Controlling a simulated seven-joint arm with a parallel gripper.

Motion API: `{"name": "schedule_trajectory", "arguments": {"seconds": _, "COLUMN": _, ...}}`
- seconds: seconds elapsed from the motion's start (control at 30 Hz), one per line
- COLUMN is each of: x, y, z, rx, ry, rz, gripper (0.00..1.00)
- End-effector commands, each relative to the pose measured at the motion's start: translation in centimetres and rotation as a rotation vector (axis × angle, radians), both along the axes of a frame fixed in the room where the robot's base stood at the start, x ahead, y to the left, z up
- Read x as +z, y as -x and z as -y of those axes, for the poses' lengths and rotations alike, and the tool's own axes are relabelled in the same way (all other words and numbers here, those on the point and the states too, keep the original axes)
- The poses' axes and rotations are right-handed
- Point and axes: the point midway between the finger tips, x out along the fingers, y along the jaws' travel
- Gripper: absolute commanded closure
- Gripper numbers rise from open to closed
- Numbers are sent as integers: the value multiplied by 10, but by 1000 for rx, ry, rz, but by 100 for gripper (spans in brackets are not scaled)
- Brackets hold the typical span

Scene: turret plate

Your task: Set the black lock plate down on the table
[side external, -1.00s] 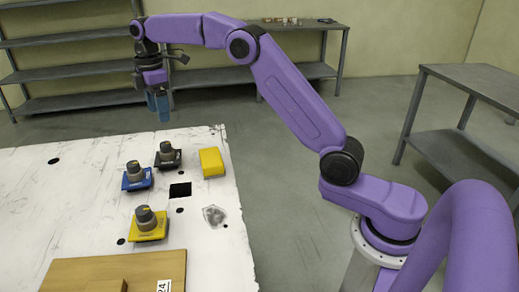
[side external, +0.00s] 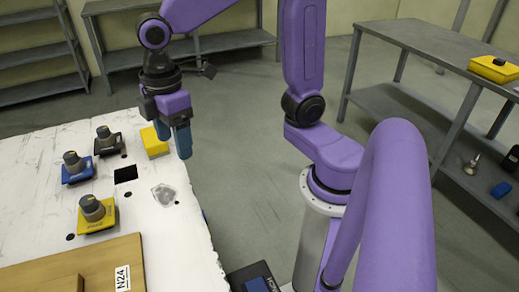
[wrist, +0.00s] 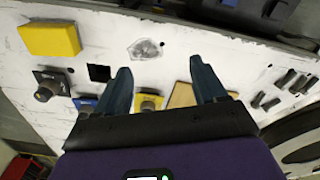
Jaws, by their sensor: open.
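A black plate with a grey knob on it (side external: 108,147) lies flat on the white table (side external: 170,235), near its back edge. It also shows at the left of the wrist view (wrist: 50,85). It is apart from my gripper, and I take it to be the black lock plate. A flat black square (side external: 125,174) lies nearer; I cannot tell whether it is a hole or a plate. My gripper (side external: 173,148) is open and empty, above the table's right edge beside the yellow block. Its blue fingers are spread in the wrist view (wrist: 160,64).
A yellow block (side external: 154,142), a blue plate with a knob (side external: 77,170) and a yellow plate with a knob (side external: 95,215) stand around the black plate. A wooden board (side external: 95,268) lies in front. A grey patch (side external: 163,194) marks the table. A grey workbench (side external: 425,60) is at right.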

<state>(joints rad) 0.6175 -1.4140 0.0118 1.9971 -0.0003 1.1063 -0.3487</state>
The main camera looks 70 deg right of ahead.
Motion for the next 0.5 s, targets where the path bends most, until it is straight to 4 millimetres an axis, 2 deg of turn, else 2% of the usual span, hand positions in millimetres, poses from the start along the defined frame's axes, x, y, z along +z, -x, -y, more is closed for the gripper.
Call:
{"name": "schedule_trajectory", "arguments": {"seconds": 0.03, "x": -5, "y": 23, "z": 8, "rx": 0, "ry": -1, "rz": 0, "gripper": 29}}
{"name": "schedule_trajectory", "arguments": {"seconds": 0.2, "x": -24, "y": 86, "z": 36, "rx": -23, "ry": -7, "rz": -2, "gripper": 29}}
{"name": "schedule_trajectory", "arguments": {"seconds": 0.33, "x": -38, "y": 121, "z": 57, "rx": -36, "ry": -9, "rz": -5, "gripper": 29}}
{"name": "schedule_trajectory", "arguments": {"seconds": 0.5, "x": -49, "y": 144, "z": 74, "rx": -46, "ry": -10, "rz": -7, "gripper": 29}}
